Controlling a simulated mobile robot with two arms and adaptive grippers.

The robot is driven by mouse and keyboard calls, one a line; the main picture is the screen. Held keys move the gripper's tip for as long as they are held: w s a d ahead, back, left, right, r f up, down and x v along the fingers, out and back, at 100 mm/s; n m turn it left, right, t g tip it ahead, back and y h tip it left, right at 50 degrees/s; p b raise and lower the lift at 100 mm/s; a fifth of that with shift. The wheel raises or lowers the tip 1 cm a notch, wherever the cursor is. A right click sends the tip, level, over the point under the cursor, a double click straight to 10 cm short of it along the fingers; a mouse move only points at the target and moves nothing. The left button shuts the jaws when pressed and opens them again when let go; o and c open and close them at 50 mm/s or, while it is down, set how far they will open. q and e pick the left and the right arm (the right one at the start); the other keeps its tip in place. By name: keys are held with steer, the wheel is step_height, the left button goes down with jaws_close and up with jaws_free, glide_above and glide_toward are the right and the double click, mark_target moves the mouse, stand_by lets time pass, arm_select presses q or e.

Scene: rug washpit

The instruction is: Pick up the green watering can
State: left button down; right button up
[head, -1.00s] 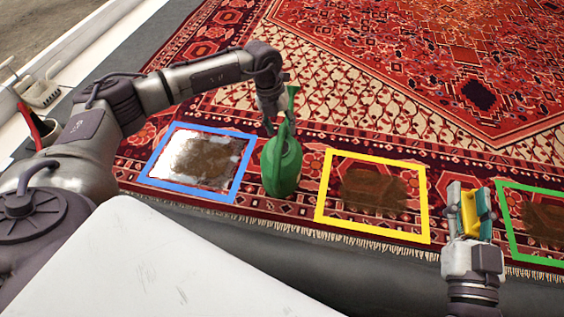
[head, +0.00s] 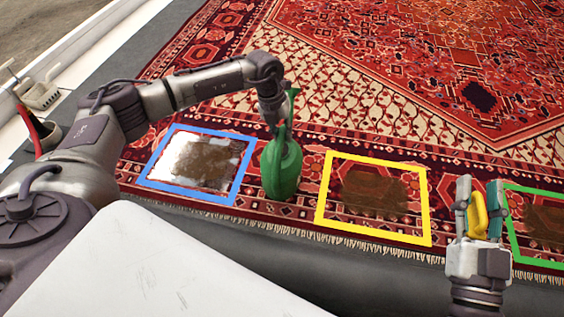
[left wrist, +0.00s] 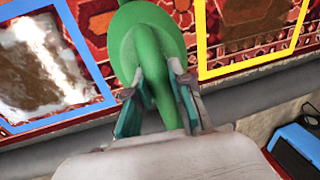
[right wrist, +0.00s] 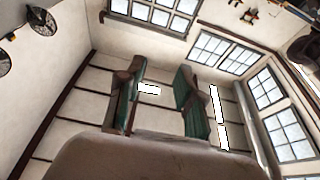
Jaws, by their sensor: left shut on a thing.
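The green watering can (head: 282,168) stands upright on the rug, between the blue and yellow frames. I cannot tell whether its base touches the rug. My left gripper (head: 280,130) is at the upper part of the can. In the left wrist view the fingers (left wrist: 160,105) are shut on the can's green handle (left wrist: 158,80), with the can body (left wrist: 145,25) beyond. My right gripper (head: 478,205) points up at the right, away from the can. In the right wrist view its fingers (right wrist: 158,95) are apart with nothing between them.
The patterned red rug (head: 400,100) lies around the can. A blue frame (head: 238,180) is left of it; a yellow frame (head: 322,190) and a green frame (head: 550,262) are to the right. A yellow thing (head: 478,215) shows between my right fingers, possibly behind them.

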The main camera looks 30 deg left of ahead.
arm_select(q)
steer(key=shift+w+r, duration=0.1)
steer(key=shift+r, duration=0.05)
